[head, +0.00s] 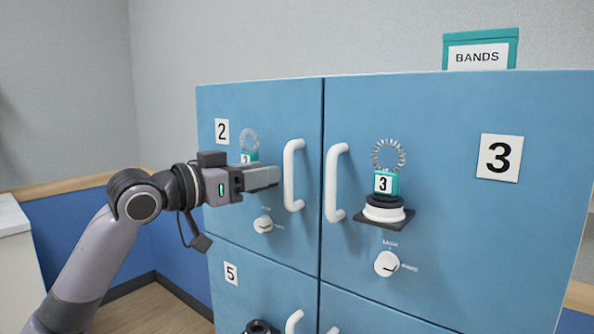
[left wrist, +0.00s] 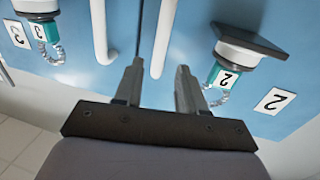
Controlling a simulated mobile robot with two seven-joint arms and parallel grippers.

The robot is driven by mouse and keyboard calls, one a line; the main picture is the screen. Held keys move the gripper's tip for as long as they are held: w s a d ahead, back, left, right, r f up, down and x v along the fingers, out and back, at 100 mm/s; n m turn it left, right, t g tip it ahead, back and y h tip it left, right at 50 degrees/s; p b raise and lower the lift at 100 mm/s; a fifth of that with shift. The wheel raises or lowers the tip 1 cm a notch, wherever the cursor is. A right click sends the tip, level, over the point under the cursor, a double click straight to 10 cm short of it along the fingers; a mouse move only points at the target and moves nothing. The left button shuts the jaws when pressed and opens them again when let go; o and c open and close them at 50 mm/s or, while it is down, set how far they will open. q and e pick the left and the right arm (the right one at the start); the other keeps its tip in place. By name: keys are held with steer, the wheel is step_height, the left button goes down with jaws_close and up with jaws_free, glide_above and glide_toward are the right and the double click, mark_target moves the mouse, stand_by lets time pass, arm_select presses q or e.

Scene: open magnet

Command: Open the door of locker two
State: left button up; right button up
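The blue door of locker two (head: 270,110) has a label "2" (head: 222,132) and looks shut, flush with its neighbour. Its white upright handle (head: 291,175) is at the door's right edge. My left gripper (head: 277,177) is open, with its fingertips just left of the handle in the head view. In the left wrist view, the handle (left wrist: 166,35) appears between the spread fingers (left wrist: 158,68); contact cannot be told. The teal tag "2" (left wrist: 226,77) with its coil and dark shelf shows there too; my gripper partly hides it in the head view. A small dial (head: 263,224) sits below. My right gripper is out of view.
Locker three (head: 450,220) is right of it, with its own handle (head: 335,183), tag "3" (head: 385,183) on a dark shelf and dial (head: 387,264). Locker five (head: 240,298) is below. A teal "BANDS" box (head: 480,50) stands on top. A white counter (head: 14,235) is at left.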

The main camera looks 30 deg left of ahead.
mark_target(285, 169)
arm_select(q)
steer(key=p+x, duration=0.1)
steer(key=x, duration=0.4)
steer(key=shift+w+d+p, duration=0.15)
steer(key=shift+w+p, duration=0.2)
steer(key=shift+p, duration=0.05)
steer(key=shift+w+d, duration=0.15)
steer(key=shift+w, duration=0.45)
jaws_close()
